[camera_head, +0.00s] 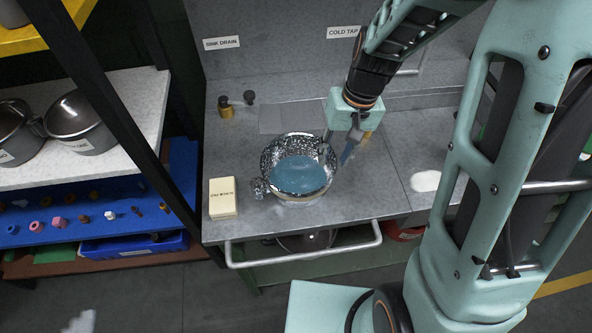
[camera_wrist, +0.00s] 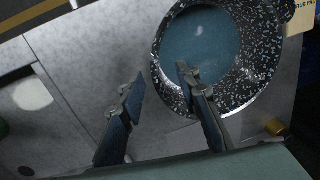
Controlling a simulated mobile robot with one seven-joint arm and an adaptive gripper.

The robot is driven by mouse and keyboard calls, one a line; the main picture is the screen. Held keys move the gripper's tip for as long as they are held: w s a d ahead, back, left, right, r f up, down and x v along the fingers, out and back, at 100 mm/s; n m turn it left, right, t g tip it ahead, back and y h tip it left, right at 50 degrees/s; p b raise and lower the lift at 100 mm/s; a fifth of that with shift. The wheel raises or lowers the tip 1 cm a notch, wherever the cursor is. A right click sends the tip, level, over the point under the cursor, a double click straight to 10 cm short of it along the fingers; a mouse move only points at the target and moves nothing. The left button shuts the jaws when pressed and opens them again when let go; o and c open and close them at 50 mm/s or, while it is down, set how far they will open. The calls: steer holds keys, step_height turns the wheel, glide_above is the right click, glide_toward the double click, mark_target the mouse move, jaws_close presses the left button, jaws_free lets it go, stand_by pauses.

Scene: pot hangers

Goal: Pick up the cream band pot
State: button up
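A round pot (camera_head: 275,150) with a black-and-white speckled wall stands upright on the grey counter, with something smooth and blue inside. A pale strip shows low on its front side; I cannot tell clearly whether this is a cream band. The pot also fills the upper right of the wrist view (camera_wrist: 255,90). My gripper (camera_head: 336,150) is at the pot's right rim, pointing down. In the wrist view my gripper (camera_wrist: 161,75) is open, one finger over the pot's rim and the other outside above the counter. I cannot tell whether either finger touches the wall.
A cream scrub pad box (camera_head: 223,198) stands left of the pot. Brass and dark fittings (camera_head: 226,107) are behind it. A rail (camera_head: 305,260) runs along the counter's front edge. A white patch (camera_head: 425,181) lies right.

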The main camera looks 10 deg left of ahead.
mark_target(333, 159)
steer(key=shift+a+f, duration=0.2)
steer(key=shift+f, duration=1.3)
jaws_close()
steer(key=shift+w+r, duration=0.1)
